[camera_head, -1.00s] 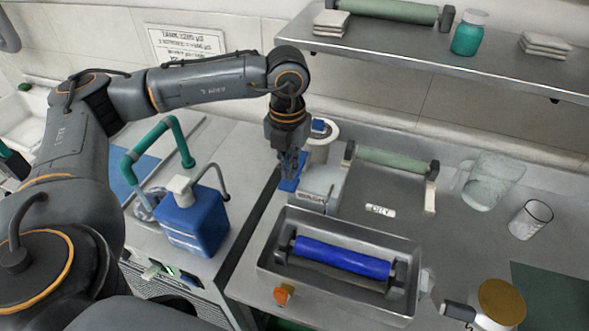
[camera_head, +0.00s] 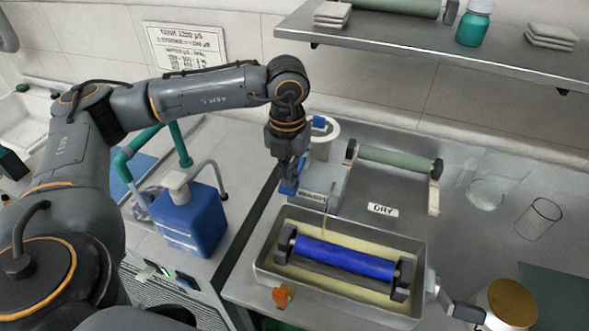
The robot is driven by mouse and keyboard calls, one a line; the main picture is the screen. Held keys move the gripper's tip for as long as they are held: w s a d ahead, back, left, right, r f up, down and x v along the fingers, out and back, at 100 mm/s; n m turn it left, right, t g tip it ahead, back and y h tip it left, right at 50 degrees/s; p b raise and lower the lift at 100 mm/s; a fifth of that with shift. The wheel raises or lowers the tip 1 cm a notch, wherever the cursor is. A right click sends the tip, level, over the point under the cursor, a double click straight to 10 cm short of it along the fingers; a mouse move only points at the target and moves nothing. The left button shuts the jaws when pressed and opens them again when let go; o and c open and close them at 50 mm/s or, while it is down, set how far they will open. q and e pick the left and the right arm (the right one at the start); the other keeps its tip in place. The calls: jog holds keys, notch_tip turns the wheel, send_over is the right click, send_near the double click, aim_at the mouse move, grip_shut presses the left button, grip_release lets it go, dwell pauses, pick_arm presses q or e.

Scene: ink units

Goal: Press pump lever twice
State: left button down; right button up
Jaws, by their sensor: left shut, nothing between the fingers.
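The pump's blue lever (camera_head: 288,187) shows just below my left gripper (camera_head: 290,176), behind the metal tray. The fingers are shut, empty and close to the lever; I cannot tell whether they touch it. A pale block (camera_head: 318,196) with blurred lettering, apparently the pump's body, stands right of the lever. A thin stream (camera_head: 325,223) falls from its front into the metal tray (camera_head: 262,257). Pale yellow liquid lies in the tray around a blue roller (camera_head: 345,258). My right gripper is not in view.
A blue jug (camera_head: 195,220) with a hose stands at left. A round white container (camera_head: 325,143) stands behind the pump. A green roller (camera_head: 395,160), clear beakers (camera_head: 539,218) and a tan-topped jar (camera_head: 505,303) are at right. A shelf (camera_head: 420,42) overhangs the back.

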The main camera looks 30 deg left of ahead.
pick_arm(q)
jog(key=shift+f, duration=0.35)
jog(key=shift+r, duration=0.25)
jog(key=shift+r+p, duration=1.1)
jog(key=shift+r, duration=0.8)
jog(key=shift+f, duration=0.15)
